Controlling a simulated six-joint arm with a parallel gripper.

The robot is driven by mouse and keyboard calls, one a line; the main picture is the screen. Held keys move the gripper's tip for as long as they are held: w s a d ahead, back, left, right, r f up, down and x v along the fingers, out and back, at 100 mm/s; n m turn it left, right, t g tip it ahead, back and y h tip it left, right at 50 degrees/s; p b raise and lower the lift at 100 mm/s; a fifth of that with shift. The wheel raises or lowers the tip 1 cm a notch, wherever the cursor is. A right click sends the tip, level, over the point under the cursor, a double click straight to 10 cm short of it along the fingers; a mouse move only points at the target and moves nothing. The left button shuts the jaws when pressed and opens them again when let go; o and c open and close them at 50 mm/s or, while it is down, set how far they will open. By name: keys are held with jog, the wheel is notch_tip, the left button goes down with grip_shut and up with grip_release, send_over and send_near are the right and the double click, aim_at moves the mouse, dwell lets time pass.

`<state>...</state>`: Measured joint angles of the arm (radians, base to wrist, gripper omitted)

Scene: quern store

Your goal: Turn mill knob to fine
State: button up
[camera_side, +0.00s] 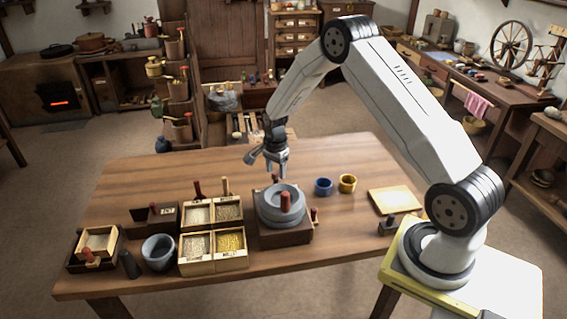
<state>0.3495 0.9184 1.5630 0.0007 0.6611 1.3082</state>
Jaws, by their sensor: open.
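The mill is a round grey stone quern (270,211) on a dark brown wooden base (284,238), right of the middle of the table. A red upright handle (286,202) stands on its front. A small reddish knob (314,214) juts from the right side of the base. Its setting and any fine mark are too small to read. My gripper (267,165) is open and empty, pointing down above the back of the mill and apart from it. Another red piece (276,179) shows at the mill's back, just below the gripper.
A blue cup (324,187) and a yellow cup (347,184) stand right of the mill. A light board (394,200) lies farther right. Grain boxes (213,267) and a grey mortar (158,254) stand left. The table's back left (150,175) is clear.

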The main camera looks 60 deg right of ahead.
jog(key=shift+f, duration=0.35)
grip_shut()
